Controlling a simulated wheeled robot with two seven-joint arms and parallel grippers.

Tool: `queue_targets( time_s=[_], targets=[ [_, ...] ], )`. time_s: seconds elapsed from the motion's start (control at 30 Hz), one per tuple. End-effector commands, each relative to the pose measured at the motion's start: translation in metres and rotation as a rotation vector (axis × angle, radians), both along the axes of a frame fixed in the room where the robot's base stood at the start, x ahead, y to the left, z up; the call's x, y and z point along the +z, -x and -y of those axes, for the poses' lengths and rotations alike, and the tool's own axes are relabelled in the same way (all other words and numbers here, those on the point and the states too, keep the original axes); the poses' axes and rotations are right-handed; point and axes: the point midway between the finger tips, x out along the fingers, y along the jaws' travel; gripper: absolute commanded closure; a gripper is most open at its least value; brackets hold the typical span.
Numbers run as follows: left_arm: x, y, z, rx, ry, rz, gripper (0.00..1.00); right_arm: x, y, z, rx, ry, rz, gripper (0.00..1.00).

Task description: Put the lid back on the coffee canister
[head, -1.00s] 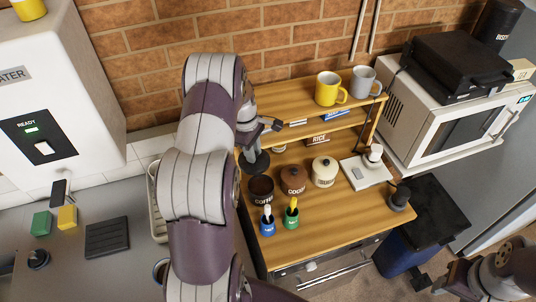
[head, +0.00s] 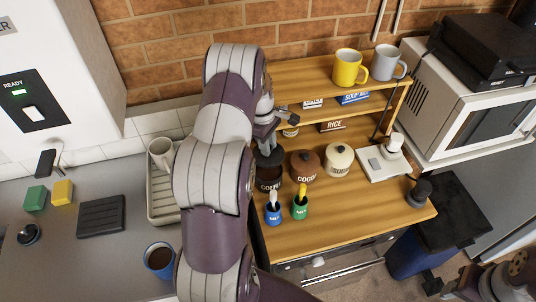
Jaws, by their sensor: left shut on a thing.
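The coffee canister (head: 268,184) is dark brown and stands on the wooden shelf unit's counter, left of the cocoa canister. A dark round lid (head: 269,158) is in my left gripper (head: 267,144), just over the back part of the canister in the picture. I cannot tell whether the lid touches the rim. My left arm covers the canister's left side and part of the gripper. My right gripper (head: 437,285) is low at the right, away from the counter; its fingers are too dark and small to read.
The cocoa canister (head: 305,168) and sugar canister (head: 339,160) stand close to the right. A white scale-like device (head: 385,163) is farther right. The upper shelf (head: 300,78) holds mugs.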

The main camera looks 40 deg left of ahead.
Motion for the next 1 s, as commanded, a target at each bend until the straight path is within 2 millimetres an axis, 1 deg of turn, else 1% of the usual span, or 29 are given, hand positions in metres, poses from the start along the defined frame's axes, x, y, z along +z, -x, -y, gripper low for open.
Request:
queue_targets(
  time_s=[0.03,0.27,0.37,0.6,0.8,1.0],
  targets=[
    [-0.012,0.000,0.000,0.000,0.000,0.001,1.00,-0.012,0.000,0.000,0.000,0.000,0.000,0.50],
    [-0.019,0.000,0.000,0.000,0.000,0.001,1.00,-0.018,0.000,0.000,0.000,0.000,0.001,0.50],
    [-0.028,0.000,0.000,0.000,0.000,0.000,1.00,-0.026,0.000,0.000,0.000,0.000,0.001,0.50],
    [-0.059,0.000,0.000,0.000,0.000,0.000,1.00,-0.053,0.000,0.000,0.000,0.000,0.000,0.50],
    [-0.074,0.000,0.000,0.000,0.000,0.000,1.00,-0.059,0.000,0.000,0.000,0.000,0.000,0.50],
    [-0.075,0.000,0.000,0.000,0.000,0.001,1.00,-0.058,0.000,0.000,0.000,0.000,0.001,0.50]
  ],
)
